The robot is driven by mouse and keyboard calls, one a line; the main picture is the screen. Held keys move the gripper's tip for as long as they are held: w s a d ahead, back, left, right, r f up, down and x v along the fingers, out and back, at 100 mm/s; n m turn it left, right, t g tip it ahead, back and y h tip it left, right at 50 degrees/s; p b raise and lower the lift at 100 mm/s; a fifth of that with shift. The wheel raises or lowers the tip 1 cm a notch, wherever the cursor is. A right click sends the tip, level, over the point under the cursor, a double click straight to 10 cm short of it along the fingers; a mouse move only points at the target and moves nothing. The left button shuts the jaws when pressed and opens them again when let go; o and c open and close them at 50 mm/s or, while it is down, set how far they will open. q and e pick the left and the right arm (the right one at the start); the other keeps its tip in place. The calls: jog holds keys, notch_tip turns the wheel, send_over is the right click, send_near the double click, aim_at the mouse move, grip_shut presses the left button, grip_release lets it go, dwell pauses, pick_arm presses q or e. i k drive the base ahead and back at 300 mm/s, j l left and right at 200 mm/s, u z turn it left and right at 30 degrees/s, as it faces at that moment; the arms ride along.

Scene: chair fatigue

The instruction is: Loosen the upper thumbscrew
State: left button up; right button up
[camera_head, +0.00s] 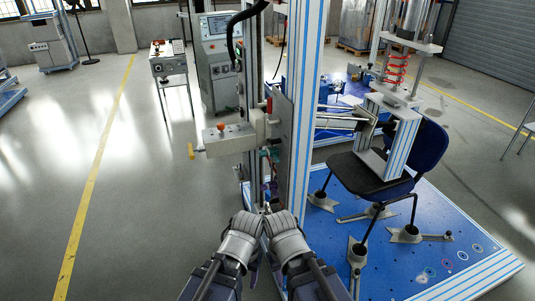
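A grey clamp block (228,140) is mounted on a vertical post left of the tall blue-and-white column (303,110). It has an orange knob (221,126) on top and a yellow-ended rod (191,151) sticking out to the left. A small red part (269,104) sits higher, beside the column. I cannot tell which of these is the upper thumbscrew. My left gripper (248,219) and my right gripper (280,219) are side by side, low in front of the column and below the clamp block. Their fingertips are too small and overlapped to show a gap. No held object shows.
A dark blue chair (428,146) stands on the blue perforated base plate (400,270) at right, its feet in grey clamps. A grey control cabinet (217,65) and a small stand (168,60) are behind. The floor at left is clear, with a yellow line (95,170).

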aim_at(262, 153)
jog(key=i+j, duration=0.2)
jog(key=j, duration=0.15)
jog(key=i+j, duration=0.15)
jog(key=j, duration=0.25)
jog(key=i+j, duration=0.2)
jog(key=j, duration=0.15)
jog(key=z, duration=0.05)
